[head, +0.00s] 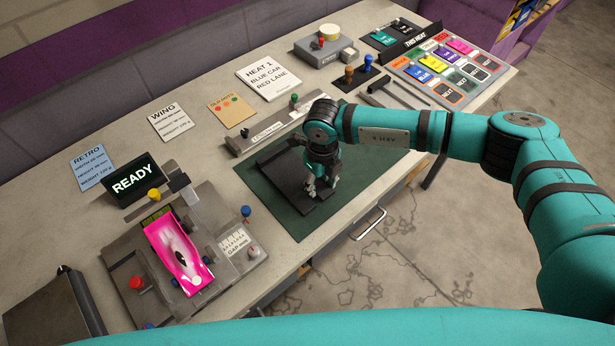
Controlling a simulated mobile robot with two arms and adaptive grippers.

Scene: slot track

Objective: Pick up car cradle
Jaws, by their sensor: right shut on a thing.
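The car cradle (284,172), a dark, low tray-like piece, is on or just above the green mat (262,192) in the middle of the bench. My right gripper (319,192) points down over its near right part and is shut on it. The arm and gripper cover part of the cradle, and I cannot tell whether it is clear of the mat. My left gripper is not in view.
A pink car (178,252) sits in a grey gauge fixture at left, beside a READY display (134,180). A long grey length gauge (262,134) lies behind the mat. A colored card board (450,68) stands at far right. A drawer handle (369,224) juts from the bench front.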

